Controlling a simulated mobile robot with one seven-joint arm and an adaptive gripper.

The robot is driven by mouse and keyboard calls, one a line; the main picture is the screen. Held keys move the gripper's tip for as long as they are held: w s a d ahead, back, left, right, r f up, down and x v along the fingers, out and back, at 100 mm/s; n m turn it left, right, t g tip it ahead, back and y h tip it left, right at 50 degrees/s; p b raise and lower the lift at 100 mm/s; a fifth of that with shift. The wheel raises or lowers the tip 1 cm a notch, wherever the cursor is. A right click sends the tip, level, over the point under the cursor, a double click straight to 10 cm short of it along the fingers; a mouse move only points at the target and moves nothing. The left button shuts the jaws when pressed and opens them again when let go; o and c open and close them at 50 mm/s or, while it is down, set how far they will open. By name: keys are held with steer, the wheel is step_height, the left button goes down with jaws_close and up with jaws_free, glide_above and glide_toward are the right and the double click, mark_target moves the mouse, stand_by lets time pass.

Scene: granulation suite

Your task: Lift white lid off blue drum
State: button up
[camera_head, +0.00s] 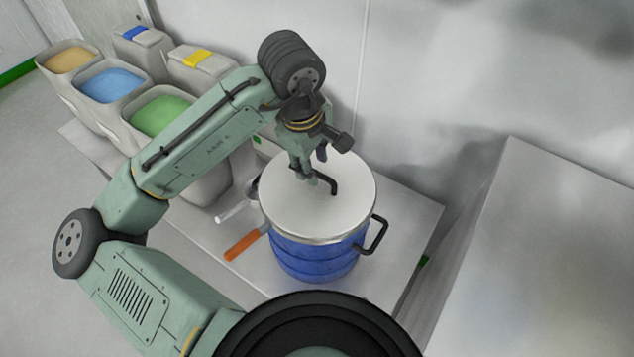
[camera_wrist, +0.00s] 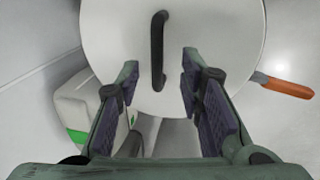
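The blue drum (camera_head: 314,257) stands upright on a white table, with a black side handle (camera_head: 376,236) on its right. The round white lid (camera_head: 345,205) sits on top of the drum and has a black bar handle (camera_head: 334,185) near its middle. In the wrist view the lid (camera_wrist: 215,40) fills the top, with its handle (camera_wrist: 158,48) upright in the picture. My gripper (camera_head: 309,178) is just above the lid beside the handle. In the wrist view my gripper (camera_wrist: 157,72) is open, its fingers apart either side of the handle's near end, with nothing visibly clamped.
A scoop with an orange grip (camera_head: 243,245) lies left of the drum, also in the wrist view (camera_wrist: 287,87). Bins with orange, blue (camera_head: 112,84) and green (camera_head: 160,115) contents stand at the left. A large pale block (camera_head: 545,260) stands at the right.

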steer(key=f, duration=0.1)
steer(key=w+f, duration=0.1)
steer(key=f, duration=0.1)
steer(key=f+p, duration=0.1)
steer(key=f, duration=0.1)
steer(key=shift+w+d, duration=0.15)
steer(key=shift+d, duration=0.1)
jaws_close()
stand_by(0.4)
